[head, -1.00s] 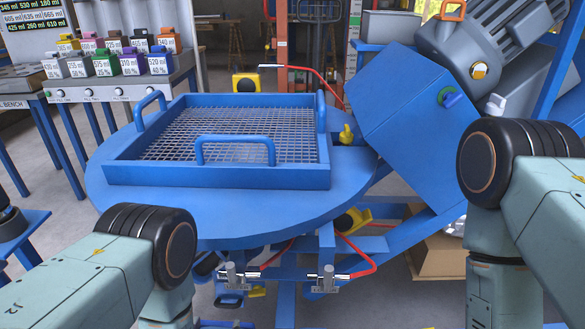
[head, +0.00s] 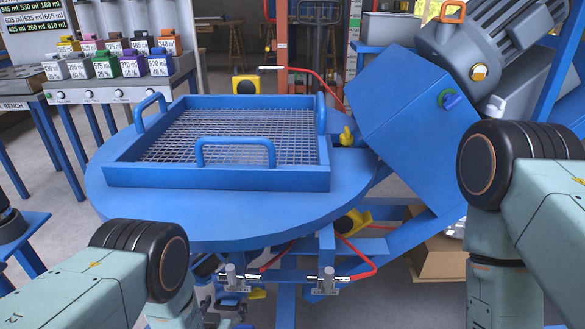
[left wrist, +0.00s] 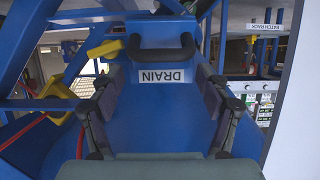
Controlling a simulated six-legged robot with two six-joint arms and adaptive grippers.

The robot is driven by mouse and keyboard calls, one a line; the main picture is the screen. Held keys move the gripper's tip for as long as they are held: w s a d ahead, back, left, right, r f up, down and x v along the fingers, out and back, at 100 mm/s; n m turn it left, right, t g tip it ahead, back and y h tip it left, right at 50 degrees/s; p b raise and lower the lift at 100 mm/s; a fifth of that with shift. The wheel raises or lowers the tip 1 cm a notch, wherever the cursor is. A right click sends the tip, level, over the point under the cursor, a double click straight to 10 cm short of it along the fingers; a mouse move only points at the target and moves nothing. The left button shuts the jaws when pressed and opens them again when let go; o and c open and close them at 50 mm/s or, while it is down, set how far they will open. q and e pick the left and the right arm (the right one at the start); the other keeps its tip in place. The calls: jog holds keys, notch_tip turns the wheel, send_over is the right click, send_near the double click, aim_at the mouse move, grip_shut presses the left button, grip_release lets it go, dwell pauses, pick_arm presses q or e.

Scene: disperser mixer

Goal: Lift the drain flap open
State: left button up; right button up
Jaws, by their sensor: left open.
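In the left wrist view, a blue drain flap (left wrist: 165,118) fills the middle. It carries a white label reading DRAIN (left wrist: 163,75), upside down in this view, and a black bar handle (left wrist: 160,55) above the label. My left gripper (left wrist: 154,82) is open and empty, its two dark fingers spread on either side of the label. The handle lies beyond the fingertips and is not between them. In the head view the flap cannot be made out under the round blue table (head: 240,215). My right gripper is out of view.
A blue framed mesh screen (head: 235,135) with handles sits on the round table. Red-handled clamps (head: 328,280) hang below its front edge. A large blue box with a grey motor (head: 490,50) stands right.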

aim_at(227, 307)
pick_arm(q)
jog(key=shift+w+f+b, duration=0.3)
jog(key=shift+f+b, duration=0.05)
jog(key=shift+f, duration=0.05)
jog(key=shift+f+t+b, duration=0.15)
jog(key=shift+t+b, duration=0.15)
jog(key=shift+b, duration=0.1)
jog(key=f+t+b, duration=0.1)
jog(key=t+b, duration=0.1)
jog(key=b, duration=0.1)
jog(key=f+t+b, duration=0.1)
jog(key=b, duration=0.2)
jog(key=shift+w+t+b, duration=0.1)
jog(key=shift+t+b, duration=0.2)
jog(key=shift+t, duration=0.1)
jog(key=s+p, duration=0.4)
jog(key=s, duration=0.4)
jog(key=s+f+g, duration=0.6)
jog(key=f+g, duration=0.1)
jog(key=f, duration=0.1)
jog(key=shift+f, duration=0.35)
jog(key=shift+f, duration=0.1)
